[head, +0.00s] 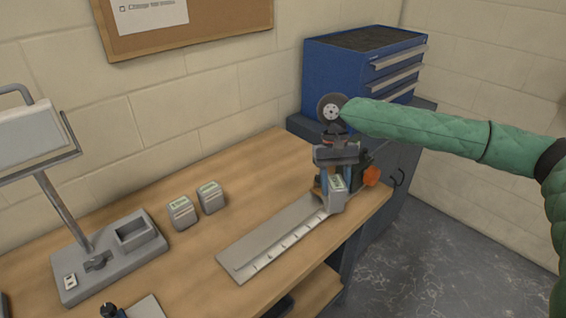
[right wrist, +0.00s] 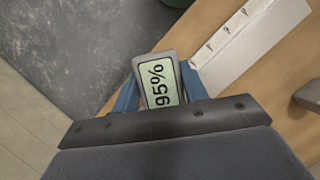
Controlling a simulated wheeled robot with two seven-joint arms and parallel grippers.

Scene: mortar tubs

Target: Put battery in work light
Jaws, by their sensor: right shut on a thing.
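The work light stands at the left in the head view, with its lamp panel (head: 30,135) on a tilted pole and a grey base (head: 85,277). The base has a rectangular socket (head: 133,230) that looks empty. My right gripper (head: 335,183) is shut on a grey battery (head: 337,191), near the far right end of the bench. In the right wrist view the battery (right wrist: 160,82) sits between the blue fingers, its label reading 95%. I cannot tell whether it touches the surface below. Two similar batteries (head: 182,213) (head: 211,197) stand by the base. My left gripper is not in view.
A pale strip with tick marks (head: 270,242) lies on the wooden bench (head: 260,165). An orange and black object (head: 371,176) is just behind my right gripper. A blue toolbox (head: 340,75) stands beyond. Part of a dark object (head: 109,310) shows at the bottom edge.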

